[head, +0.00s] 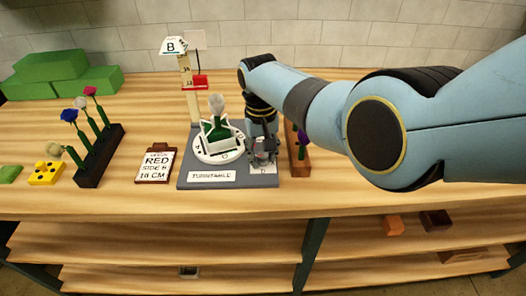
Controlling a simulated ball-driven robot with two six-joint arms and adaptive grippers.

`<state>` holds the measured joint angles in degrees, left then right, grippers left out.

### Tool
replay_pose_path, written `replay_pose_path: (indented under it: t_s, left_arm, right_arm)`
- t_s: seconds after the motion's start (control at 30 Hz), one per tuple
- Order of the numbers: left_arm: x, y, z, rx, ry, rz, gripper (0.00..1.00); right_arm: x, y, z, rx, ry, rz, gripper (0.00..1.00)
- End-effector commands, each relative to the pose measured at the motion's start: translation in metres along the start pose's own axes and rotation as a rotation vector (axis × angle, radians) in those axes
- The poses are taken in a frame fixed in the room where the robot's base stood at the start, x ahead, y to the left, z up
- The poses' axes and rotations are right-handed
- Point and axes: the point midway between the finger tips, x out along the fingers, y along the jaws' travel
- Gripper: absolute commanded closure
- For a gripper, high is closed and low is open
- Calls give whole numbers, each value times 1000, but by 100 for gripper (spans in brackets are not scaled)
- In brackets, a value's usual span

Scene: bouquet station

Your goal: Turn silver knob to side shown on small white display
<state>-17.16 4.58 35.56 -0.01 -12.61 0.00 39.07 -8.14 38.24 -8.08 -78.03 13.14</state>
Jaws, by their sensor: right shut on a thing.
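My right gripper (264,150) points down over the front right corner of the grey turntable base (215,181). It is shut on the silver knob, which the fingers mostly hide. A small white plate (262,170) with a mark too small to read lies just in front of the knob. The small white display (172,46), at the top of the post, shows a "B". The round white turntable (218,157) carries a green and white holder (217,133) with a pale flower upright in it. My left gripper is not in view.
A card (156,165) reading "RED SIDE B 18 CM" stands left of the base. A dark flower rack (100,157), a yellow block (46,173) and green foam blocks (66,75) are further left. A brown rack (298,163) with a purple flower stands close right of the gripper.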

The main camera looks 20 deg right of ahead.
Motion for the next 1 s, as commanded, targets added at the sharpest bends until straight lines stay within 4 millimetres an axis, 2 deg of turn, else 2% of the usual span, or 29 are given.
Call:
replay_pose_path:
  t_s: [1.0]
  left_arm:
    - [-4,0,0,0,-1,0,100]
  right_arm:
    - [0,-1,-2,963,-27,-1,100]
